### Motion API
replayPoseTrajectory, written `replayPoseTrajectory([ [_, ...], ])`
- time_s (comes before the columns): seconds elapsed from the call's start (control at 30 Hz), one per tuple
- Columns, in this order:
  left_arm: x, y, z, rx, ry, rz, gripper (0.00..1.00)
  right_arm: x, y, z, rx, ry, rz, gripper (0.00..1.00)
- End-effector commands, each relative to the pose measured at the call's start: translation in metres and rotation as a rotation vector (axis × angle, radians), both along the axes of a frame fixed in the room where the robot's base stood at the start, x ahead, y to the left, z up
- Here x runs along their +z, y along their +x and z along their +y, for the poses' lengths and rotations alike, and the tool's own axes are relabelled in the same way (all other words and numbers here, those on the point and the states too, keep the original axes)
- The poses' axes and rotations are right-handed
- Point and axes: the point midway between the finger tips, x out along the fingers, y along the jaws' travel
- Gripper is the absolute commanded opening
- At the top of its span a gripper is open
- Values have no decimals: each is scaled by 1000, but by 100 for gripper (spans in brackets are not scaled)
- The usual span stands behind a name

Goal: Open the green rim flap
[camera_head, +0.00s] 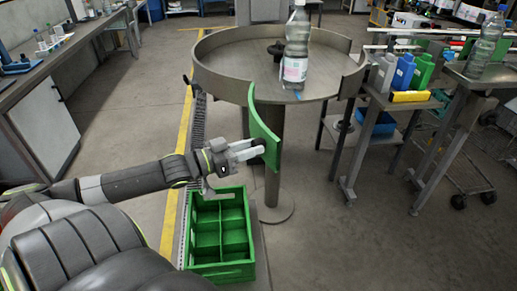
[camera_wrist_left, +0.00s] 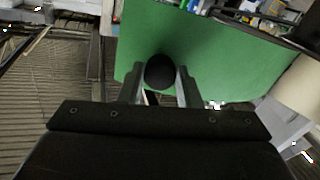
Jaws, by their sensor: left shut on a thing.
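The green rim flap (camera_head: 264,129) is a curved panel on the near side of the round rimmed table (camera_head: 225,83). It stands swung outward from the rim, leaving a gap in the wall. My left gripper (camera_head: 256,148) is at the flap's outer face, shut on its dark round knob. In the left wrist view the green flap (camera_wrist_left: 215,55) fills the upper middle, and the black knob (camera_wrist_left: 159,72) sits between the fingers of my left gripper (camera_wrist_left: 160,85). My right gripper is not in view.
A clear bottle (camera_head: 297,45) with a label stands on the round table near the gap. A green divided crate (camera_head: 220,270) sits below my left gripper. A side stand at right holds coloured bottles (camera_head: 403,72). Open floor lies at left.

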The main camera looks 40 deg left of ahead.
Motion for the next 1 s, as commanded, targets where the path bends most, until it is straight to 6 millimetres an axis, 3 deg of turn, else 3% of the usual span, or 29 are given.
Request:
replayPoseTrajectory([
  [0.43,2,0,0,-7,-2,-2,0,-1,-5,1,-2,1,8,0],
  [0.47,2,0,1,-7,-1,-2,33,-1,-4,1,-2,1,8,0],
  [0.6,1,0,0,-7,-1,-2,52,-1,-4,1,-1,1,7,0],
  [1.0,1,-1,1,-6,-1,-1,52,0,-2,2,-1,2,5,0],
])
